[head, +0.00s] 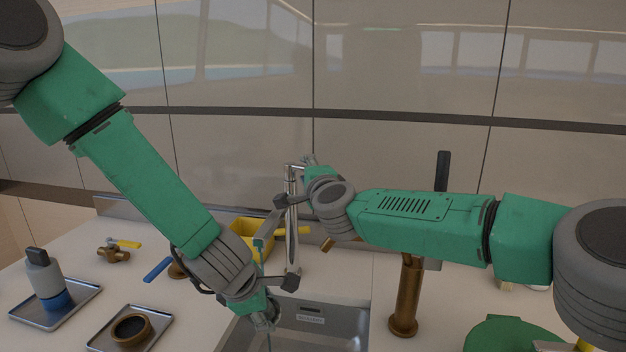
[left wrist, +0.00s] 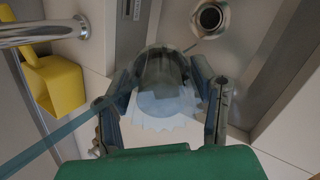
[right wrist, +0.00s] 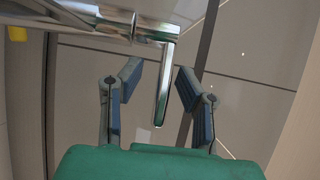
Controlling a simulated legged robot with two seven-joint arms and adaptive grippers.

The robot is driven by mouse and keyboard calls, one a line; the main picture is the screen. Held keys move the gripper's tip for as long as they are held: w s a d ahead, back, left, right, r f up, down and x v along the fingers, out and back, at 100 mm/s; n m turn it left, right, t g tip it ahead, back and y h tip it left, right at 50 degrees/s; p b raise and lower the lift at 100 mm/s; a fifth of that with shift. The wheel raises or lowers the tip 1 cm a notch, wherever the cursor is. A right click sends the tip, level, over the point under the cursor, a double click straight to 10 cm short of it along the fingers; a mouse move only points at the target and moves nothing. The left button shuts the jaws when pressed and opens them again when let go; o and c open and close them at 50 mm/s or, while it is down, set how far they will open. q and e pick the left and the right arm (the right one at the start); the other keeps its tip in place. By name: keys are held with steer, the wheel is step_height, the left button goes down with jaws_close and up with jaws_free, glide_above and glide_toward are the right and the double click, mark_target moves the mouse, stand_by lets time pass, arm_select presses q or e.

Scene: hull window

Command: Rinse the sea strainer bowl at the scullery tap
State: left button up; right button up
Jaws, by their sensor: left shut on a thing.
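My left gripper (head: 266,312) is low over the near left part of the sink (head: 335,318). In the left wrist view it is shut on a clear, see-through strainer bowl (left wrist: 165,88), which lies between the two fingers. The bowl is hard to make out in the head view. The chrome tap (head: 292,225) stands behind the sink; part of it shows in the left wrist view (left wrist: 40,32). My right gripper (head: 309,163) is open at the top of the tap. In the right wrist view the tap's slim lever (right wrist: 163,95) lies between its fingers, with gaps on both sides.
A yellow container (head: 248,230) stands behind the sink. At left are a tray with a bottle (head: 46,280), a tray with a bronze ring (head: 130,327), and small valves (head: 114,252). A bronze post (head: 406,295) and a green round thing (head: 510,335) stand right of the sink.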

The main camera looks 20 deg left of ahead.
steer(key=v, duration=1.1)
steer(key=shift+s+d+f, duration=0.2)
steer(key=shift+s+d, duration=0.05)
stand_by(0.4)
